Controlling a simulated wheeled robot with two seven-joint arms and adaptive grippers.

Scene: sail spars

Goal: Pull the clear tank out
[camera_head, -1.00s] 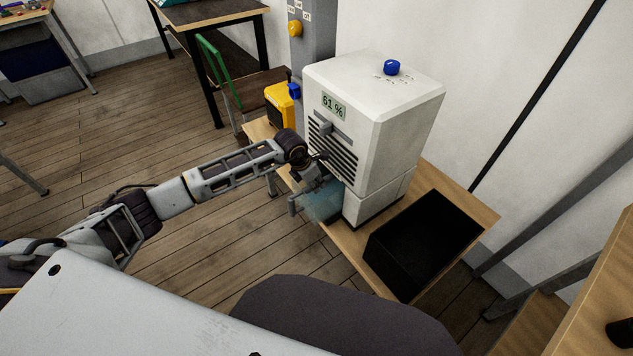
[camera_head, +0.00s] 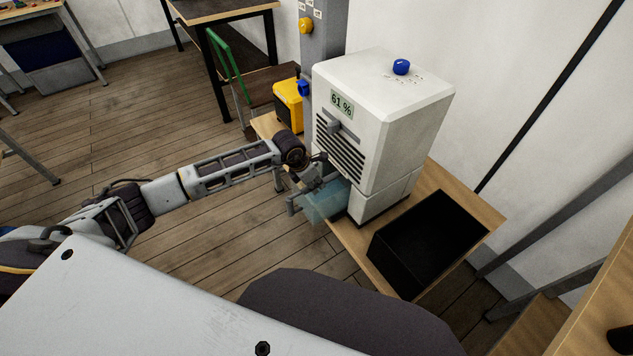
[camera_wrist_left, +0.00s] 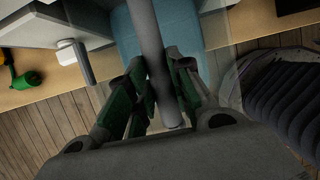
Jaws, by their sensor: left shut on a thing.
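The clear bluish tank (camera_head: 325,203) sticks out of the lower front of the white machine (camera_head: 413,120), past the table's front edge. It also shows as a blue, see-through shape in the left wrist view (camera_wrist_left: 181,32). Its grey bar handle (camera_wrist_left: 146,32) runs between my left gripper's fingers. My left gripper (camera_wrist_left: 158,88) is shut on this handle; in the head view the gripper (camera_head: 305,190) is small and partly hidden by its own wrist. The back of the tank is hidden inside the machine. My right gripper is not in view.
The machine has a display reading 61 %, a blue knob (camera_head: 401,67) and a front lever. A black open box (camera_head: 405,255) stands to its right on the wooden table (camera_head: 480,208). A yellow item (camera_head: 288,102) stands behind left. Floor is clear in front.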

